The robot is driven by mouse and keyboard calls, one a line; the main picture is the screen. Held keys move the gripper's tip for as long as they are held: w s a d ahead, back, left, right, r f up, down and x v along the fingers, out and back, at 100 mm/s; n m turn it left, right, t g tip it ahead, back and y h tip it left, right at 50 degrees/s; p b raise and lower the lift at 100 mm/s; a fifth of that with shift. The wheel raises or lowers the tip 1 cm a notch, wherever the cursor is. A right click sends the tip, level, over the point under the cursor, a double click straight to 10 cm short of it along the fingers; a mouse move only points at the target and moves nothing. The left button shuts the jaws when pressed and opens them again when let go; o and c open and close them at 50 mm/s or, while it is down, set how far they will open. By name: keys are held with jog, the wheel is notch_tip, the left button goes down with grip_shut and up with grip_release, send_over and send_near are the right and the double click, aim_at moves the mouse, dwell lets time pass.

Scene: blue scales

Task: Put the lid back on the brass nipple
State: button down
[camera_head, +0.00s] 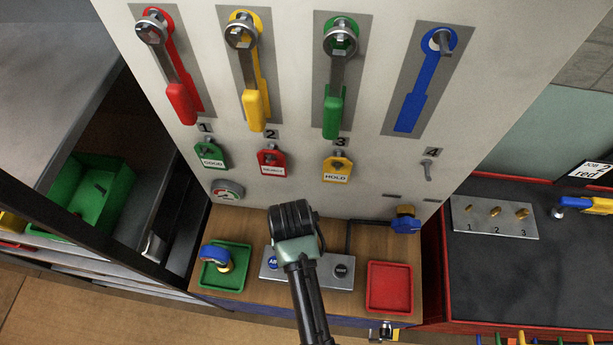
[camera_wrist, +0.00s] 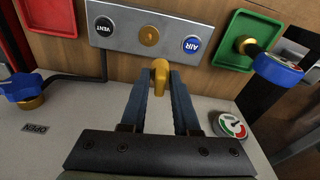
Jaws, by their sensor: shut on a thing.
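In the wrist view my gripper (camera_wrist: 160,82) is shut on a small brass piece (camera_wrist: 160,72), which looks like the lid. It sits between the fingertips, just short of a grey plate (camera_wrist: 112,34). The brass nipple (camera_wrist: 149,36) stands on that plate between the VENT and AIR labels. The brass piece and the nipple look apart; the height between them is unclear. In the head view my gripper (camera_head: 292,222) is over the middle of the plate (camera_head: 312,273). It hides the nipple, and its fingertips and the brass piece do not show.
A green tray (camera_head: 246,267) with a blue-handled brass fitting (camera_head: 216,256) is left of the plate, an empty red tray (camera_head: 389,268) right. A blue-and-brass valve (camera_head: 405,220) with a dark pipe is behind. The gauge (camera_head: 227,190), tags and levers line the panel.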

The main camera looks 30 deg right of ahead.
jog(key=shift+m, duration=0.6)
jog(key=f+b, duration=0.1)
jog(key=s+d+f+b, duration=0.1)
jog(key=f, duration=0.1)
jog(key=s+f+b, duration=0.1)
jog(key=shift+d+f+b, duration=0.35)
jog(key=shift+f+b, duration=0.45)
jog(key=shift+f, duration=0.45)
jog(key=shift+r+p, duration=0.1)
jog(key=shift+p, duration=0.45)
jog(key=shift+f, duration=0.2)
dwell(1.7)
jog(key=shift+c, duration=0.5)
grip_release()
jog(key=shift+p, duration=0.3)
